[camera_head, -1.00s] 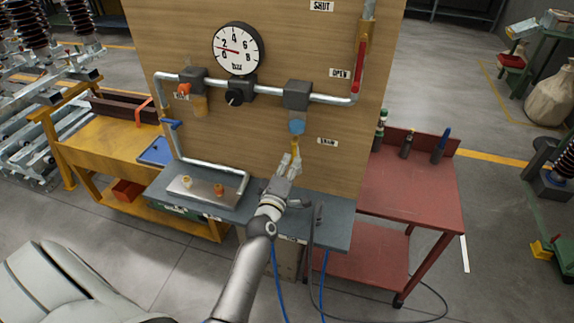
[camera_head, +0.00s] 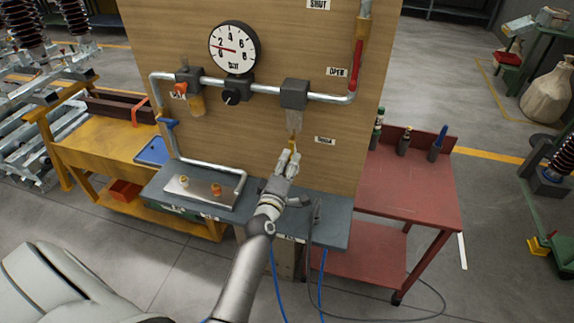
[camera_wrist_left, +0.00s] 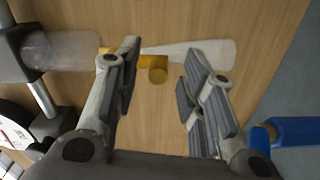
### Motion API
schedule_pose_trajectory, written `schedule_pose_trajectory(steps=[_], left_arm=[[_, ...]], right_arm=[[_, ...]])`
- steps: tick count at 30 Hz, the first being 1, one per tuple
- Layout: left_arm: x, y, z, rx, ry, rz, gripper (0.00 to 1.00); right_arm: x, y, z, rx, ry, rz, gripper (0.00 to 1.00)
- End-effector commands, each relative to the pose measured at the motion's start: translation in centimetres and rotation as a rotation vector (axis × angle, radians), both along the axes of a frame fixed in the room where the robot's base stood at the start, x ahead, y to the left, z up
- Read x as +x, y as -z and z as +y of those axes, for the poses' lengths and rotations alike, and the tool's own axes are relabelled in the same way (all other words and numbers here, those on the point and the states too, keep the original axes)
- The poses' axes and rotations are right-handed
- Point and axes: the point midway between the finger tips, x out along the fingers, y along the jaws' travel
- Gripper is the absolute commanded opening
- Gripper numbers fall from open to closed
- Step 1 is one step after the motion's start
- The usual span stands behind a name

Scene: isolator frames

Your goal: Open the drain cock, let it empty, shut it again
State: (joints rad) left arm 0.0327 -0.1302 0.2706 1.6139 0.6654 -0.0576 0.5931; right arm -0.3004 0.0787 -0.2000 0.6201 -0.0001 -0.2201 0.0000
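The yellow drain cock (camera_head: 293,143) sits under the bowl (camera_head: 293,121) of the right-hand unit on the wooden panel. The bowl now looks pale grey, with no blue showing. My left gripper (camera_head: 288,158) is just below the cock. In the left wrist view the cock (camera_wrist_left: 157,68) shows between the parted fingers (camera_wrist_left: 160,85), closer to the left finger. I cannot tell whether they touch. A pale translucent cone (camera_wrist_left: 195,53) extends from the cock away from the bowl (camera_wrist_left: 65,57). My right gripper is not in view.
A gauge (camera_head: 234,47) and a black knob (camera_head: 231,97) are on the panel left of the bowl. A red handle (camera_head: 356,65) is at upper right. A grey shelf (camera_head: 333,232) with a metal tray (camera_head: 205,198) lies below. A red cart (camera_head: 410,190) stands right.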

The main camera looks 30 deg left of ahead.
Motion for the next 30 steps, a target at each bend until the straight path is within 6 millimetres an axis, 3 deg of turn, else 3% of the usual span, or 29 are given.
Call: schedule_pose_trajectory(steps=[11,24,30], left_arm=[[-1.1,0.1,-0.2,0.002,-0.002,0.001,0.37],[-8.4,0.1,-2.0,0.0,-0.001,0.003,0.37],[-10.7,0.1,-2.6,0.001,0.0,0.001,0.37]], right_arm=[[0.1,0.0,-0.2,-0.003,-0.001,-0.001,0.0],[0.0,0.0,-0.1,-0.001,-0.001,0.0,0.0],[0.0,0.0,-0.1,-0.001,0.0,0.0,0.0]])
